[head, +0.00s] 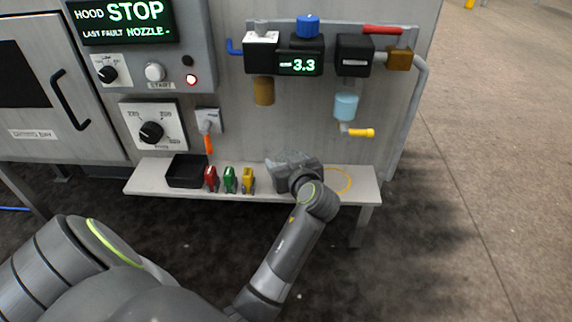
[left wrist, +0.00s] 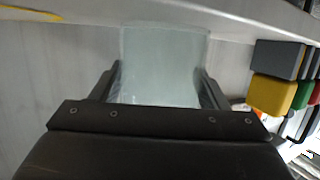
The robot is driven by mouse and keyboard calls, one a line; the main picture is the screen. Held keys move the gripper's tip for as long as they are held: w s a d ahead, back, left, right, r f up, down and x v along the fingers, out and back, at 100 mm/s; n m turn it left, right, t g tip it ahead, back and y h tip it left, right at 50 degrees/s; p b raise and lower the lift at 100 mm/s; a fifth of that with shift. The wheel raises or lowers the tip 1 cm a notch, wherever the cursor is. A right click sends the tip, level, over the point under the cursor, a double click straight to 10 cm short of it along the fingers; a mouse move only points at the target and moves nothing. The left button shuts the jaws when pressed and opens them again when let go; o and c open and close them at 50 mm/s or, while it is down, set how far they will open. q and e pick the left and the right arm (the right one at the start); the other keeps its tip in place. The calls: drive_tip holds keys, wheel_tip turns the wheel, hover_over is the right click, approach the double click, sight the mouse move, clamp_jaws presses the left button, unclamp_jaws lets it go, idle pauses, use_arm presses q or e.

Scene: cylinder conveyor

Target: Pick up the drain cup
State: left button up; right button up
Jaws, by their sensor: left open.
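The drain cup (left wrist: 163,50) is a clear, pale cup in the left wrist view, straight ahead of my left gripper (left wrist: 160,92). The gripper's two dark fingers are open, one on each side of the cup's near part. I cannot tell whether either finger touches it. In the head view the left gripper (head: 284,166) is low over the white shelf (head: 362,190), and the cup (head: 278,157) shows only as a faint pale shape there, mostly hidden by the gripper. My right gripper is not in view.
Red (head: 211,179), green (head: 230,180) and yellow (head: 248,180) tagged pieces stand left of the gripper, beside a black tray (head: 186,172). A yellow ring (head: 340,180) marks the shelf at right. Above are a filter bowl (head: 346,106) and a yellow-handled valve (head: 358,132).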

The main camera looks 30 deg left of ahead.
use_arm(q)
drive_tip(key=shift+w+a+f, duration=0.15)
drive_tip(key=shift+a, duration=0.05)
drive_tip(key=shift+d+r, duration=0.1)
drive_tip(key=shift+r, duration=0.1)
drive_tip(key=c, duration=0.8)
drive_tip(key=shift+o, duration=0.2)
